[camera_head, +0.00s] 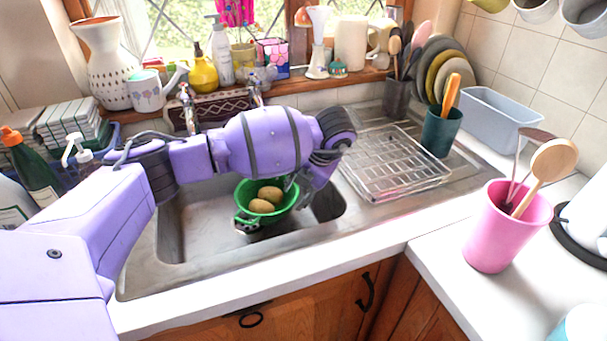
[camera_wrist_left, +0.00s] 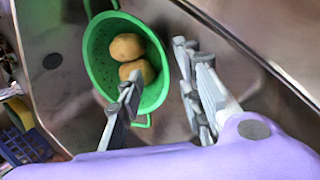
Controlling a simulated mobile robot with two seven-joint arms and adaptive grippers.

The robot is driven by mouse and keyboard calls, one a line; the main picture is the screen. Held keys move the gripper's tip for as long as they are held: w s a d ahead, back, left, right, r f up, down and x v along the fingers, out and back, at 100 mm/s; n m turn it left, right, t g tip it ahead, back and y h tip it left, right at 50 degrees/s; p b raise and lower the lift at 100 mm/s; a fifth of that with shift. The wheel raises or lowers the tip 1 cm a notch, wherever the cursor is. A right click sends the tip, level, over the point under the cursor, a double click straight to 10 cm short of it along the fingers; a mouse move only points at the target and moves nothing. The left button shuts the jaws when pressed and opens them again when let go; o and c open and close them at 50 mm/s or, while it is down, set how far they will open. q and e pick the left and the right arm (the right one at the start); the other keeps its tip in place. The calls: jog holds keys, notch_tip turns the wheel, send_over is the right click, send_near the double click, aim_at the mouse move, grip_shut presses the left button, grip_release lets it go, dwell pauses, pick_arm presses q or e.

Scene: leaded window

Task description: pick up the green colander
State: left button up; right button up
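The green colander (camera_head: 243,194) stands in the metal sink with two brown potatoes (camera_head: 266,199) inside. In the left wrist view the colander (camera_wrist_left: 97,62) is at the upper left, with a loop handle at its lower edge. My left gripper (camera_wrist_left: 157,65) is open: one finger overlaps the colander's inside near the potatoes, the other is outside its right rim. I cannot tell whether either finger touches it. In the head view my left arm reaches over the sink, and its fingers are mostly hidden beside the colander's right side. My right gripper is not in view.
The sink (camera_head: 190,245) walls surround the colander. A wire rack (camera_head: 395,165) lies on the drainer to the right. The tap (camera_head: 188,105) is behind my arm. A pink utensil pot (camera_head: 490,235) stands on the right counter. The front counter edge is clear.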

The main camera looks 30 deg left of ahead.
aim_at(288, 205)
pick_arm(q)
jog(key=f, duration=0.1)
jog(key=a+f, duration=0.1)
jog(key=f, duration=0.1)
jog(key=shift+s+a+f, duration=0.25)
jog(key=shift+s+a, duration=0.1)
jog(key=x, duration=0.3)
jog(key=shift+a+f, duration=0.15)
jog(key=shift+f, duration=0.15)
jog(key=shift+w+a+f, duration=0.1)
jog(key=shift+a+f, duration=0.1)
jog(key=shift+f, duration=0.15)
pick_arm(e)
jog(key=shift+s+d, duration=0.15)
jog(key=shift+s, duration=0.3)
pick_arm(q)
jog(key=shift+c, duration=0.2)
grip_shut()
